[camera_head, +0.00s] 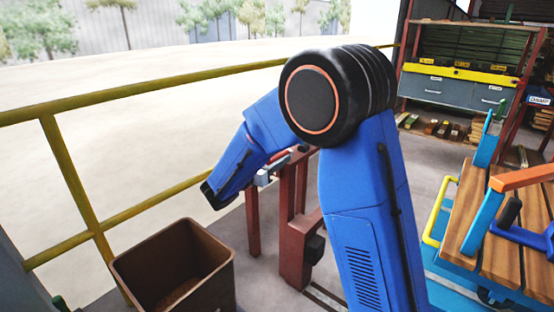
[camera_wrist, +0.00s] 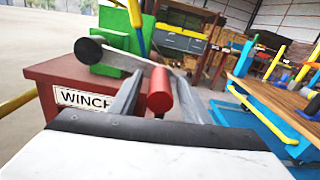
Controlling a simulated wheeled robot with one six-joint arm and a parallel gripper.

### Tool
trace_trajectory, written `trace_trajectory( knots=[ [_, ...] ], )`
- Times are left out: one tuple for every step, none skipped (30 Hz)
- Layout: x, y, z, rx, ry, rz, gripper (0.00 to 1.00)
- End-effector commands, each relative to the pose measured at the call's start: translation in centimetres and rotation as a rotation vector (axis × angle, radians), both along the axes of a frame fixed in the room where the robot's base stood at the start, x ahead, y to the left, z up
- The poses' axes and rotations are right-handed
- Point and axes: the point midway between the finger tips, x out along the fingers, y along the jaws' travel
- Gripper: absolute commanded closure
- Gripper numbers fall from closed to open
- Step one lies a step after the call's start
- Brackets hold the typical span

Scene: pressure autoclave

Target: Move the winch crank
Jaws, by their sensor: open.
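In the wrist view the winch crank is a flat grey arm (camera_wrist: 125,57) running from a round black hub (camera_wrist: 89,50) to a red cylindrical handle (camera_wrist: 159,90). The hub is in front of the green winch body (camera_wrist: 114,43), on a dark red stand (camera_wrist: 62,72) with a white "WINCH" label. My gripper (camera_wrist: 158,88) is open, with one grey finger on each side of the red handle. I cannot tell whether either finger touches it. In the head view my arm hides most of the winch, and only part of the red stand (camera_head: 297,195) shows.
A brown open bin (camera_head: 178,262) stands at the lower left, in front of a yellow railing (camera_head: 75,180). A wooden-topped blue cart (camera_head: 505,235) stands at the right. A shelf with grey drawers (camera_head: 455,85) is at the back.

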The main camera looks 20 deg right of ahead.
Motion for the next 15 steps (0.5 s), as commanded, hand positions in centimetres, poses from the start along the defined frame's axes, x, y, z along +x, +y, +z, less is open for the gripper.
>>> trace_trajectory(
  knots=[
    [0.13,-0.24,-0.01,0.0,0.0,-0.001,0.57],
    [0.19,-0.31,-0.01,0.0,0.0,-0.001,0.57],
    [0.23,-0.37,-0.02,0.0,0.0,-0.001,0.57],
    [0.26,-0.39,-0.02,0.0,0.0,-0.001,0.57],
    [0.27,-0.41,-0.02,0.0,0.0,0.0,0.57],
    [0.28,-0.42,-0.03,0.001,0.001,0.0,0.57],
    [0.28,-0.4,-0.03,0.001,0.001,0.0,0.57],
    [0.27,-0.4,-0.03,0.001,0.001,0.0,0.57],
    [0.27,-0.4,-0.03,0.001,0.001,0.0,0.57],
    [0.27,-0.39,-0.03,0.001,0.001,0.0,0.57],
    [0.27,-0.39,-0.03,0.001,0.001,0.0,0.57],
    [0.27,-0.39,-0.03,0.001,0.001,0.0,0.66],
    [0.26,-0.38,-0.03,0.001,0.001,0.0,0.73],
    [0.26,-0.38,-0.03,0.001,0.001,0.0,0.81],
    [0.26,-0.38,-0.03,0.001,0.001,0.0,0.9]
  ],
)
